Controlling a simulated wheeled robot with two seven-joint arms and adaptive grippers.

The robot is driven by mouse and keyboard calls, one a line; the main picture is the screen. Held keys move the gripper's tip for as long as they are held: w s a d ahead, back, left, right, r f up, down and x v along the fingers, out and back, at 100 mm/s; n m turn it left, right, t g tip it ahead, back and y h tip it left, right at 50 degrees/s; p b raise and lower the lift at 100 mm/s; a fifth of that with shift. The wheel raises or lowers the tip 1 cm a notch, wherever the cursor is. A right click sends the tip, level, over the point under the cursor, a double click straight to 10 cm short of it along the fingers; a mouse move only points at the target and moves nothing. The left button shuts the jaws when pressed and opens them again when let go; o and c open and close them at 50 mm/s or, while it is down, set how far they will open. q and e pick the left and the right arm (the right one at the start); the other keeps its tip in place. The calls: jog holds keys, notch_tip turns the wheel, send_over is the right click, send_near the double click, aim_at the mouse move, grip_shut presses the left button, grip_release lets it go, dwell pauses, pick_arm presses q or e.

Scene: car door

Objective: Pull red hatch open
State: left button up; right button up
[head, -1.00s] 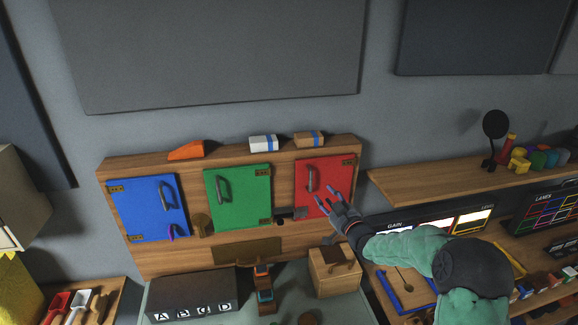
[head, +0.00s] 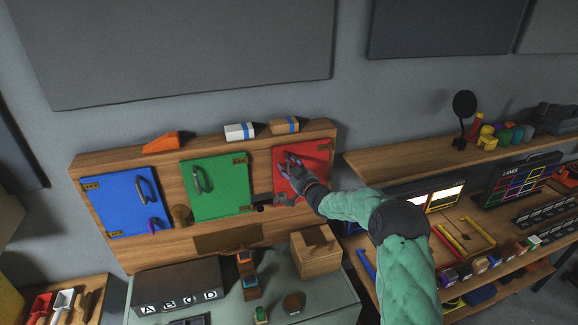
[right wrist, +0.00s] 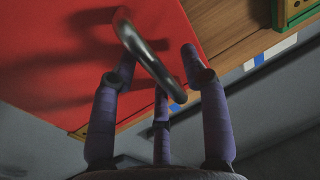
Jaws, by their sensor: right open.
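The red hatch (head: 318,154) sits flush in the wooden panel, at its right end. In the right wrist view, its red face (right wrist: 60,60) fills the upper left, with a dark curved handle (right wrist: 147,52) standing out from it. My right gripper (head: 292,166) is at the hatch's handle in the head view and hides much of it. My left gripper is not in view.
A green hatch (head: 217,190) and a blue hatch (head: 120,205) are to the left in the same panel (head: 90,165). Blocks rest on the panel's top. A wooden box (head: 318,262) stands below; a shelf (head: 390,163) is at right.

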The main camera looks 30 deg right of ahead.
grip_shut()
dwell(0.4)
